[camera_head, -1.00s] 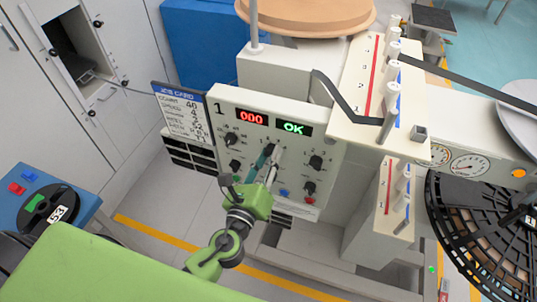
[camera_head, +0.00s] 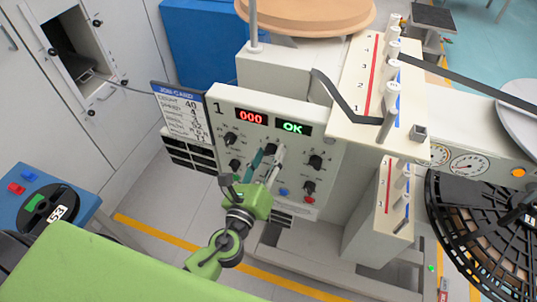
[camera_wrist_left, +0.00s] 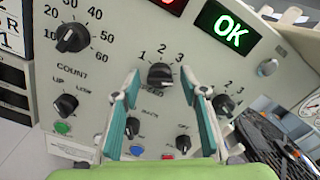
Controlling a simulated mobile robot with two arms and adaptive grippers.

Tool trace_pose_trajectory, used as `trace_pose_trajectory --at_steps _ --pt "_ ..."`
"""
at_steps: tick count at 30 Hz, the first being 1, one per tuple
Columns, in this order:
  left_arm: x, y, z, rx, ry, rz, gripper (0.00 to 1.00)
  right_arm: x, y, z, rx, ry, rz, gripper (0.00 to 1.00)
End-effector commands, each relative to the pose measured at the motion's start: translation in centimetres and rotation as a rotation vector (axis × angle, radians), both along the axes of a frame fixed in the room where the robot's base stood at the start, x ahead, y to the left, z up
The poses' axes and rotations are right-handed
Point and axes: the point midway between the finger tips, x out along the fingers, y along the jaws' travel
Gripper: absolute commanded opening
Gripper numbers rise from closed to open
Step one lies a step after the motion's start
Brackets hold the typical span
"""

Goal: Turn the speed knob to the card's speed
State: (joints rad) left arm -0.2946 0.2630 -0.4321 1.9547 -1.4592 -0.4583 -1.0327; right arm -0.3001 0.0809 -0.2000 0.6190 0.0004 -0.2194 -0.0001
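The speed knob (camera_wrist_left: 160,75) is a black knob on the white panel, under the marks 1, 2 and 3. It also shows in the head view (camera_head: 270,150). I cannot tell its pointer setting for sure. My left gripper (camera_wrist_left: 160,80) is open, with one teal finger on each side of the knob and gaps visible between them. In the head view the left gripper (camera_head: 267,157) reaches up to the panel from below. The job card (camera_head: 184,112) hangs left of the panel; its small print is hard to read. My right gripper is not in view.
The count knob (camera_wrist_left: 72,38) is at upper left in the wrist view, with other knobs and coloured buttons below. Red "000" (camera_head: 251,118) and green "OK" (camera_head: 293,128) displays are lit. A black reel (camera_head: 485,235) stands at the right. Dark slots lie under the card.

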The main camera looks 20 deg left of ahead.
Motion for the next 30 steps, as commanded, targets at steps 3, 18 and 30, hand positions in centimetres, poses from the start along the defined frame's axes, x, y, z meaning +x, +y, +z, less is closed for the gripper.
trace_pose_trajectory --at_steps 3,18,30 --pt "-1.3 0.0 -0.1 0.001 0.003 -0.001 0.40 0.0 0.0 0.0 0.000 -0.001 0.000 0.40" --pt "-10.7 0.4 -0.1 0.004 0.002 -0.002 0.40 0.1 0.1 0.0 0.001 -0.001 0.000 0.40" --pt "-11.7 0.4 0.0 0.000 -0.001 0.000 0.40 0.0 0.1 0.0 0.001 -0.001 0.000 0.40"
